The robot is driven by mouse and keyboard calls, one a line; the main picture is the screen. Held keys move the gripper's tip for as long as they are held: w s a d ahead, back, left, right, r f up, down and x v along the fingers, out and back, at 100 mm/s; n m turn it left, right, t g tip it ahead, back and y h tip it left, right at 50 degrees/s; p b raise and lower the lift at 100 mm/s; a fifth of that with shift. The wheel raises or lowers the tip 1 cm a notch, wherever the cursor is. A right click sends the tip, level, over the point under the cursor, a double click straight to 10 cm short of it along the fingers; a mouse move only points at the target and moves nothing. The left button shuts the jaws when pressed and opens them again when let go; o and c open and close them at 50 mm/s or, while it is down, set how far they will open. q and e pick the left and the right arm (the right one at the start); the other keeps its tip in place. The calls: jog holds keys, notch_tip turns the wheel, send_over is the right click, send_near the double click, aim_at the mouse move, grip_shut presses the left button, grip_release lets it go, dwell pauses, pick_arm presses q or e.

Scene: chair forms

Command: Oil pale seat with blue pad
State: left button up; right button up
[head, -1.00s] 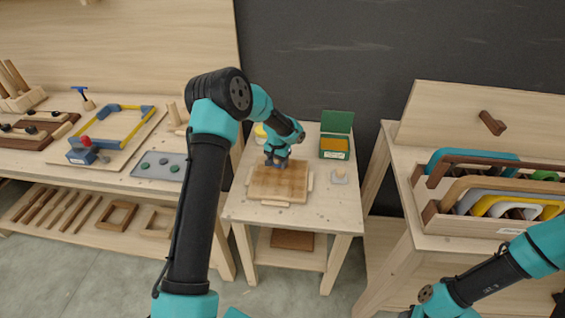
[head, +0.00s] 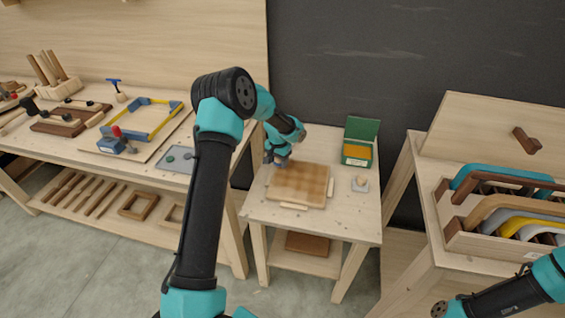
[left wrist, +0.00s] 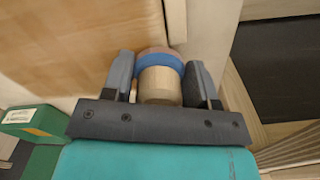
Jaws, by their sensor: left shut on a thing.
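The seat (head: 302,184) is a square wooden board on the small middle table, with patchy lighter and darker brown on its top. In the left wrist view the seat (left wrist: 55,35) fills the upper left. My left gripper (head: 277,160) is at the seat's back left corner. It is shut on the round wooden handle (left wrist: 160,85) of the blue pad (left wrist: 159,60), which shows as a blue band between my fingers. The pad is at the seat's edge; its underside is hidden, so contact cannot be told. My right arm enters at lower right; its gripper is out of view.
Light strips (head: 295,206) border the seat. A left bench holds a blue-yellow frame (head: 148,115); a right bench holds a rack (head: 480,240) of curved parts.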

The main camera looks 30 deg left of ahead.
pick_arm(q)
jog(key=shift+d+r, duration=0.1)
jog(key=shift+r, duration=3.8)
